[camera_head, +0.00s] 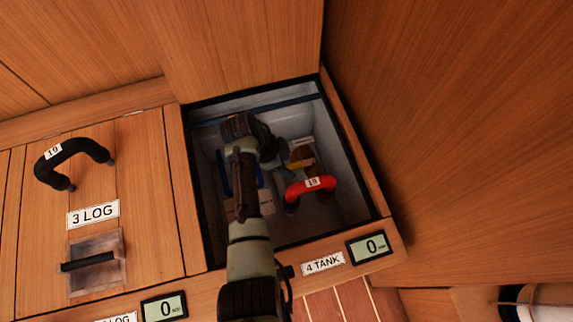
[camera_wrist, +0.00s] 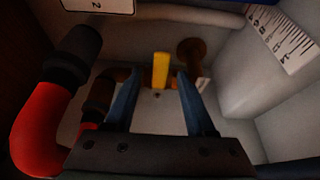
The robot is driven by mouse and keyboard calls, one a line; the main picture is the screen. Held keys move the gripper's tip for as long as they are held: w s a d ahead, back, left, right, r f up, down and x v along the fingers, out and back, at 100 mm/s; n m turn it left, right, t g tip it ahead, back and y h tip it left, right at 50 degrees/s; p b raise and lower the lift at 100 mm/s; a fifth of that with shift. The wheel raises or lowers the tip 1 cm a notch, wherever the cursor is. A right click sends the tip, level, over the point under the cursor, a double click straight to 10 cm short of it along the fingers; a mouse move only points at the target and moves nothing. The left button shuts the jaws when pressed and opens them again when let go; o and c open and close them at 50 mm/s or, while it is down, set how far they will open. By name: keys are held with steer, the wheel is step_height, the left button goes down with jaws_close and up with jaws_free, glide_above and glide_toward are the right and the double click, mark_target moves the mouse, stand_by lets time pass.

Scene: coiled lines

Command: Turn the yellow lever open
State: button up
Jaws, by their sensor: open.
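The yellow lever (camera_wrist: 160,70) stands upright in the wrist view, ahead of my gripper and between the lines of its two fingers. In the head view the yellow lever (camera_head: 302,163) shows as a small bar inside the open tank compartment (camera_head: 352,205), behind the red handle. My gripper (camera_wrist: 158,100) is open, with its two blue fingers apart and nothing between them. A gap seems to remain between the fingertips and the lever; the exact distance is hard to tell. In the head view my arm reaches down into the compartment and hides part of it.
A red curved handle (camera_head: 311,187) labelled 13 is close by; it fills the left of the wrist view (camera_wrist: 38,130). A brown knob (camera_wrist: 192,50) sits right of the lever. A white ruled scale (camera_wrist: 284,36) is at upper right. Compartment walls are close around my arm.

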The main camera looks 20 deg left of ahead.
jaws_close()
stand_by(0.3)
stand_by(1.2)
